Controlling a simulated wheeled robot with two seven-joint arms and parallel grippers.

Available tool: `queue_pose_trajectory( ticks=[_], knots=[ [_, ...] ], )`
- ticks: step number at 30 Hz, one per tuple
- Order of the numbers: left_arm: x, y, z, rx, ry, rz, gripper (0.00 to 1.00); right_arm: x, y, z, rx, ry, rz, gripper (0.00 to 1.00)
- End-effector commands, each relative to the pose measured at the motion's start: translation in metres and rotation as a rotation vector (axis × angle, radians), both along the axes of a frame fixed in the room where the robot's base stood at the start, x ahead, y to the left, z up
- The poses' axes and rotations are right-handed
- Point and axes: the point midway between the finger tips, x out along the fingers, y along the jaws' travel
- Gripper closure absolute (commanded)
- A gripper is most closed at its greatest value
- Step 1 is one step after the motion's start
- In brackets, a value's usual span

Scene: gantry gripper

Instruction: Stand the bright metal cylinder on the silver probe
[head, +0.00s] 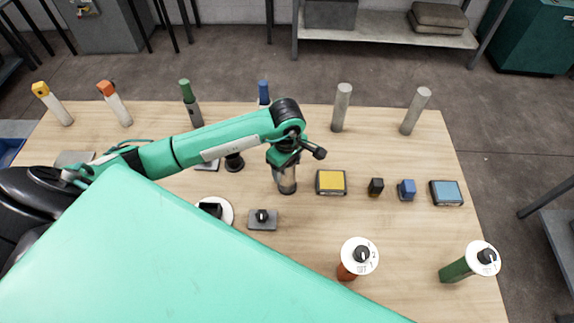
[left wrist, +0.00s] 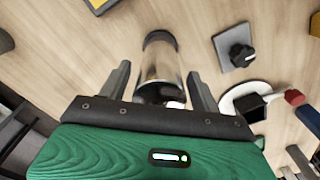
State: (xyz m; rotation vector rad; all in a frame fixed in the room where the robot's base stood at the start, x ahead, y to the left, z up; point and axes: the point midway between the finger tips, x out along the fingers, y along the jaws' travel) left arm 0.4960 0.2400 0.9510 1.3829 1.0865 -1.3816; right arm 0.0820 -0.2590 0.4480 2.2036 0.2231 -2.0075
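The bright metal cylinder (head: 287,180) stands upright on the wooden table, below my left gripper (head: 286,160) in the head view. In the left wrist view the shiny cylinder (left wrist: 161,60) lies between the two fingers of my left gripper (left wrist: 158,68). The fingers are apart, with a gap on each side of it. Two plain grey rods stand at the table's back right, a left one (head: 341,108) and a right one (head: 415,111); I cannot tell whether either is the silver probe. My right gripper is not in view.
Yellow (head: 331,182), black (head: 376,187) and blue (head: 407,190) blocks sit right of the cylinder. A grey plate with a black knob (head: 263,218) lies in front. White-topped red (head: 359,256) and green (head: 470,262) posts stand at the front right. Several colour-tipped rods line the back left.

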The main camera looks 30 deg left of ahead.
Motion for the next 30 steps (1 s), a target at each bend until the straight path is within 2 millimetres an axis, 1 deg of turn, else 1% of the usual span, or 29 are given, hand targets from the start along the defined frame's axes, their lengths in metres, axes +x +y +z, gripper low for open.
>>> queue_pose_trajectory(
  ticks=[8, 12, 14, 17, 24, 30],
  knots=[
    [0.0, 0.0, 0.0, 0.0, 0.001, 0.0, 0.33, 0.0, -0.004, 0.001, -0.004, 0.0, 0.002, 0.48],
    [-0.001, 0.0, 0.005, -0.001, 0.001, 0.0, 0.33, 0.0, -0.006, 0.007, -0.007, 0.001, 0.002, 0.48],
    [0.001, 0.0, 0.01, 0.0, -0.004, -0.001, 0.33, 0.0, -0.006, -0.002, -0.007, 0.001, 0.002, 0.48],
    [0.001, 0.0, 0.027, 0.0, -0.006, -0.002, 0.33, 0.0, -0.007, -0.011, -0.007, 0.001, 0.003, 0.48],
    [0.001, 0.0, 0.075, 0.0, -0.005, -0.002, 0.33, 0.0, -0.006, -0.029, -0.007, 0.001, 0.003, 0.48],
    [0.001, 0.0, 0.106, 0.0, -0.004, 0.0, 0.33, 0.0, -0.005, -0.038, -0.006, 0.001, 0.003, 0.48]
  ],
)
